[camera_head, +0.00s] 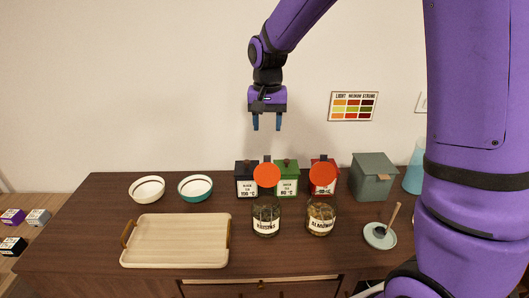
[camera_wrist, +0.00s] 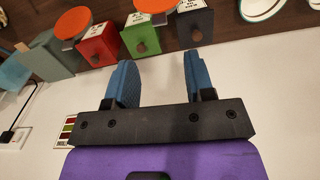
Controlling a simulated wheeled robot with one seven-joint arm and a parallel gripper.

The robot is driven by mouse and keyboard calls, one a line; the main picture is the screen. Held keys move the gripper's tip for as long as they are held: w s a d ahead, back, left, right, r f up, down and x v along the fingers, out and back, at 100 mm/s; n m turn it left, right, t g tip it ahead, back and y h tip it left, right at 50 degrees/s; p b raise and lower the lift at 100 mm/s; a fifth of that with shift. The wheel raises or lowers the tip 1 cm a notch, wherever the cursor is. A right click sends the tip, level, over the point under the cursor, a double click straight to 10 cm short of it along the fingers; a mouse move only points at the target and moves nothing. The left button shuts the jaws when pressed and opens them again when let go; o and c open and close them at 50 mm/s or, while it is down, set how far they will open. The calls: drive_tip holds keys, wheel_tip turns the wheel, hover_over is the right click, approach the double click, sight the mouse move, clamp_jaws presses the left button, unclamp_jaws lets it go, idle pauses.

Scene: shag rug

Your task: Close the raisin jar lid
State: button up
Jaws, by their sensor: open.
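The raisin jar (camera_head: 266,219) is a glass jar with a white label, whose text looks like "RAISINS", near the middle of the dark table. Its round orange lid (camera_head: 267,175) stands open, tilted up at the jar's back; the lid also shows in the wrist view (camera_wrist: 155,5), cut off at the top edge. A similar jar labelled like "ALMONDS" (camera_head: 320,219) stands to its right, with its orange lid (camera_head: 323,174) also up. My gripper (camera_head: 267,123) is open and empty, pointing down, high above the raisin lid. Its two blue fingers show apart in the wrist view (camera_wrist: 158,65).
Black (camera_head: 246,182), green (camera_head: 287,180) and red tea boxes stand behind the jars. A grey-green box (camera_head: 372,177) and a small dish with a spoon (camera_head: 379,236) are at right. A wooden tray (camera_head: 175,262) and two bowls (camera_head: 195,188) are at left. Air around my gripper is clear.

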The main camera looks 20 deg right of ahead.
sight(267, 156)
wheel_tip(267, 156, down, 10)
drive_tip(key=shift+s+f, duration=0.1)
drive_tip(key=shift+f, duration=0.05)
idle(0.3)
drive_tip(key=shift+c, duration=0.5)
clamp_jaws()
